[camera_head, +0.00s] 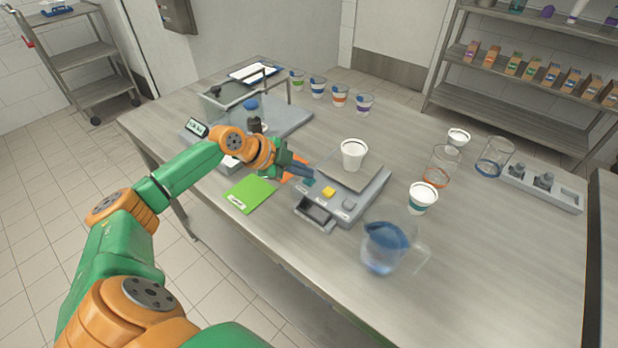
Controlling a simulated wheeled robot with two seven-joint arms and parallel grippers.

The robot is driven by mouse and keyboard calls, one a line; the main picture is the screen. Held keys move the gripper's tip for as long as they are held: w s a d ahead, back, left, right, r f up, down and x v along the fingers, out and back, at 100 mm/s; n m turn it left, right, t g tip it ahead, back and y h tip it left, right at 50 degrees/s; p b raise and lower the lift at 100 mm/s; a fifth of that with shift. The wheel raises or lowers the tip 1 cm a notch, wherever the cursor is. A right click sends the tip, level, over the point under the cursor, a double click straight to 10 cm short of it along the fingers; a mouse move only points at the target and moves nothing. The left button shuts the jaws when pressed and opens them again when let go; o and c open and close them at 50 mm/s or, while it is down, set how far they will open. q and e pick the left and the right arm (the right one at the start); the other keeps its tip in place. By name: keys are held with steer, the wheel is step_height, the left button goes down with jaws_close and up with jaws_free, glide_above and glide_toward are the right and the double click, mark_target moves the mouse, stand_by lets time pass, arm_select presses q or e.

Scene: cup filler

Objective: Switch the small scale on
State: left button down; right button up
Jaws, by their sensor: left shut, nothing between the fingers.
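The small scale (374,193) is a grey box on the table with a flat plate and a tilted display (314,214) at its front left. A white cup (353,154) stands on its plate. Its front edge carries a teal button (308,181), a yellow button (328,192) and a grey knob (348,204). My left gripper (307,173) is shut and empty, with its tips right by the teal button. I cannot tell if they touch it. The display looks dark, with no readable figures. My right gripper is out of view.
A larger scale (290,122) with a clear container stands behind left. A green card (249,194) lies left of the small scale. A blue-lidded pitcher (385,247), a cup (421,198) and two clear beakers (441,166) stand to the right. Several cups line the back edge.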

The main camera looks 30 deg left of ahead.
mark_target(304, 180)
arm_select(q)
steer(key=shift+f, duration=0.2)
steer(key=shift+r+p, duration=0.5)
steer(key=shift+r, duration=0.15)
step_height(304, 180, up, 6)
steer(key=p, duration=0.5)
